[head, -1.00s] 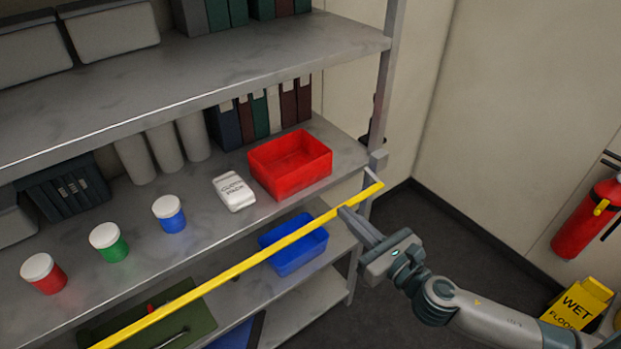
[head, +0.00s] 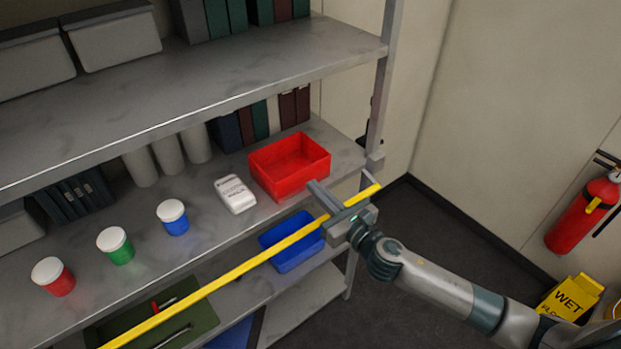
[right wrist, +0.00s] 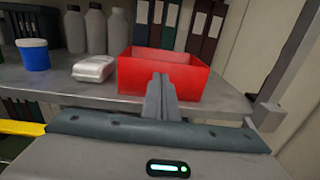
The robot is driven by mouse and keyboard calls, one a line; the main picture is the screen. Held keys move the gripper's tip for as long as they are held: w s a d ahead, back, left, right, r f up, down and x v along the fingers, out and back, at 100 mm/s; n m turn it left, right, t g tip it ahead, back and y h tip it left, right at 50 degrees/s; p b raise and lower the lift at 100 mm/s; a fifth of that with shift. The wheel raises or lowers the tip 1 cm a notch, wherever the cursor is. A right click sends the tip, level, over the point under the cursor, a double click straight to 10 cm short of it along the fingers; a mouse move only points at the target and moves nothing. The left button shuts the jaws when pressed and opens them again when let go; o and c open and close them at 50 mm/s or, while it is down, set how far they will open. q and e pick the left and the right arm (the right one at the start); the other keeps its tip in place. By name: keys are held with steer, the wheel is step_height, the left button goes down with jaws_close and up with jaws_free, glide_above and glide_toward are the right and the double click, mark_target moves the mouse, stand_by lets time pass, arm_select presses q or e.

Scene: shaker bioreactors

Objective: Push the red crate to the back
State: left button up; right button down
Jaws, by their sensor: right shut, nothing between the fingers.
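The red crate (head: 291,165) stands open and empty on the middle shelf (head: 213,205), near its right end. It also shows in the right wrist view (right wrist: 190,72). My right gripper (head: 314,186) is shut and empty, its fingers pointing at the crate's front wall. In the right wrist view the closed fingers (right wrist: 160,88) overlap the lower front of the crate. I cannot tell whether they touch it. My left gripper is not in view.
A white pack (head: 235,194) lies just left of the crate. Lidded jars stand further left, the blue one (head: 173,217) nearest. Binders (head: 254,125) stand behind the crate. A yellow bar (head: 240,270) crosses before the shelf. A blue crate (head: 293,242) sits below.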

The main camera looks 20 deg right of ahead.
mark_target(275, 149)
steer(key=shift+p+x, duration=0.4)
steer(key=shift+x, duration=1.05)
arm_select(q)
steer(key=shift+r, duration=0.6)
